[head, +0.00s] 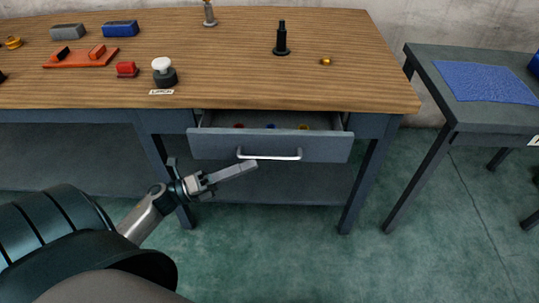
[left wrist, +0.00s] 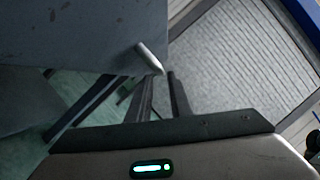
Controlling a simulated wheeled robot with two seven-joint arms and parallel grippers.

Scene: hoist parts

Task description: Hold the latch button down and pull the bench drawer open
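The bench drawer (head: 215,145) stands partly open below the wooden bench top, with small coloured items visible inside. Its pale bar handle (head: 270,155) is on the front. My left gripper (head: 254,167) is just below the handle's left part. In the left wrist view its two fingers (left wrist: 162,80) stand apart with a gap, and the handle (left wrist: 149,57) ends close to the fingertips. I cannot tell whether they touch. The latch button (head: 162,65), a white knob on a dark round base, stands on the bench behind a LATCH label, with nothing on it. My right gripper is not in view.
On the bench top (head: 220,80) are a red button block (head: 126,69), an orange tray (head: 80,63), a blue bin (head: 121,28), a black post (head: 282,40) and a small brass part (head: 326,61). A side table (head: 480,114) with a blue mat stands right. The floor between is clear.

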